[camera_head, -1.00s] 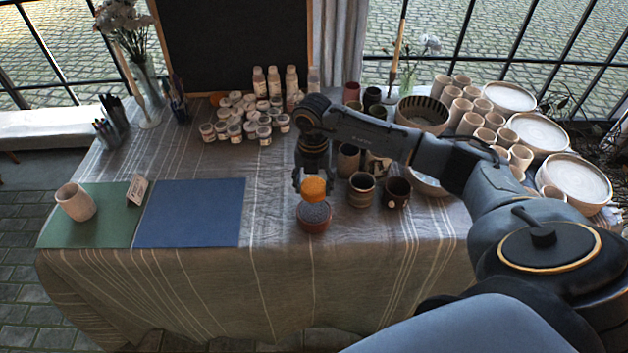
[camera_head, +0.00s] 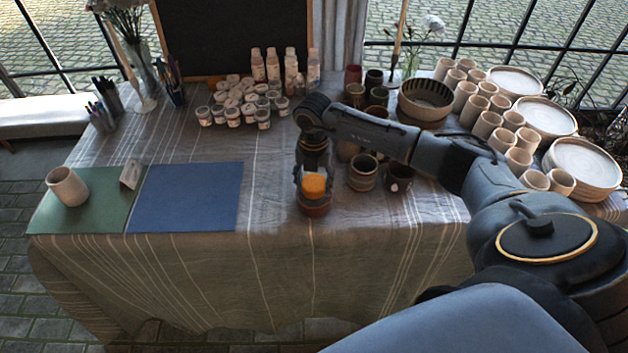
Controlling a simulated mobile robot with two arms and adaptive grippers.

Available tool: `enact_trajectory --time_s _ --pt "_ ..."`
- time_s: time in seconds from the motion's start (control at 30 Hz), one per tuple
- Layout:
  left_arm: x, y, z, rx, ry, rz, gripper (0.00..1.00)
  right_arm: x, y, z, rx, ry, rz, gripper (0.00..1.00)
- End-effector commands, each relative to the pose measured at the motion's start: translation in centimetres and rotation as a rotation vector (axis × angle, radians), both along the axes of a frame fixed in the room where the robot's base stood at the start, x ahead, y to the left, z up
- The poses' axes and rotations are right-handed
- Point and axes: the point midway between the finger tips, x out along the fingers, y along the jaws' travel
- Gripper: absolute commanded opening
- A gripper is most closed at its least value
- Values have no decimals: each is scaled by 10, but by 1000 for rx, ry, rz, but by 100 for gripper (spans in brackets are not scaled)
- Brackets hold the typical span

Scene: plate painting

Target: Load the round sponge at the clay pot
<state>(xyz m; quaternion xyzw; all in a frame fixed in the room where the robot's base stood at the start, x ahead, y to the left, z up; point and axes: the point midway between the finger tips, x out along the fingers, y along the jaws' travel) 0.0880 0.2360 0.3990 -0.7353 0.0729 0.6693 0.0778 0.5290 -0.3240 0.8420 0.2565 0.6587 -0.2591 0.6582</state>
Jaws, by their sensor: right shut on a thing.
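The round orange sponge (camera_head: 314,185) is held upright between the fingers of my right gripper (camera_head: 313,192). My right gripper is shut on it and points down. The small reddish clay pot (camera_head: 316,210) stands on the table near the front edge, directly below the sponge. The sponge covers most of the pot's top from this angle. I cannot tell whether the sponge touches what is in the pot. My left gripper is not in view.
A dark cup (camera_head: 399,178) and a grey-brown cup (camera_head: 362,173) stand close to the right of the pot. A blue mat (camera_head: 185,197) and a green mat (camera_head: 100,215) with a beige cup (camera_head: 68,186) lie left. Paint jars (camera_head: 233,117) stand behind. Cloth left of the pot is clear.

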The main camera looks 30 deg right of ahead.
Motion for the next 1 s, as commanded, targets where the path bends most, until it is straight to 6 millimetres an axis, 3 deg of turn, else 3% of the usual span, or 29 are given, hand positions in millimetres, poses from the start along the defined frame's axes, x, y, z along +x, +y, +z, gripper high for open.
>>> enact_trajectory --time_s 1.0 --pt "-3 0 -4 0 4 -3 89 0 0 -5 1 1 0 33"
